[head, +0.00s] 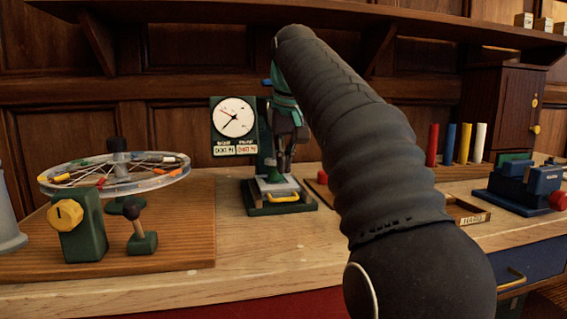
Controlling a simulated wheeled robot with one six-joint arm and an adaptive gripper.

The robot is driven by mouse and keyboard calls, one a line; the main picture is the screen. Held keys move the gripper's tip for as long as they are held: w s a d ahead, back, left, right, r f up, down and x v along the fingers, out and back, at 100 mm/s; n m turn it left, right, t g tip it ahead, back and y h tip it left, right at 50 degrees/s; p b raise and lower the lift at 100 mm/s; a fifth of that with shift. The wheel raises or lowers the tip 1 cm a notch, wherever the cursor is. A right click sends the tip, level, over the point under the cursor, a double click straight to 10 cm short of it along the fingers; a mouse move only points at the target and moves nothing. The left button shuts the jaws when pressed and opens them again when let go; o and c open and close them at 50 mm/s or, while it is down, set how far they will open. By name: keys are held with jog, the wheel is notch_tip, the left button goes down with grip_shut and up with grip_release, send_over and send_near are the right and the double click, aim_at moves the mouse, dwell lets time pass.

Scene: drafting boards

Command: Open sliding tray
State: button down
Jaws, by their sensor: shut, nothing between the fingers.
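A small green stand (252,202) with a dial and two white display windows sits on the bench in the middle of the head view. A pale sliding tray (277,185) with a yellow handle (283,198) at its front rests on the stand's dark green base. How far the tray is slid out is hard to tell. My gripper (283,168) points down just above and behind the handle, with its fingers shut and empty. Whether the fingertips touch anything is unclear.
A clear wheel (113,185) with coloured pieces, a green block with a yellow knob (66,214) and a small lever stand left. A blue vise (522,185) and coloured cylinders (465,142) stand right. A shelf (200,12) runs overhead. The front bench is clear.

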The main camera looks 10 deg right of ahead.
aim_at(278, 189)
jog(key=b+x, duration=0.1)
jog(key=x, duration=0.6)
jog(key=shift+b, duration=0.3)
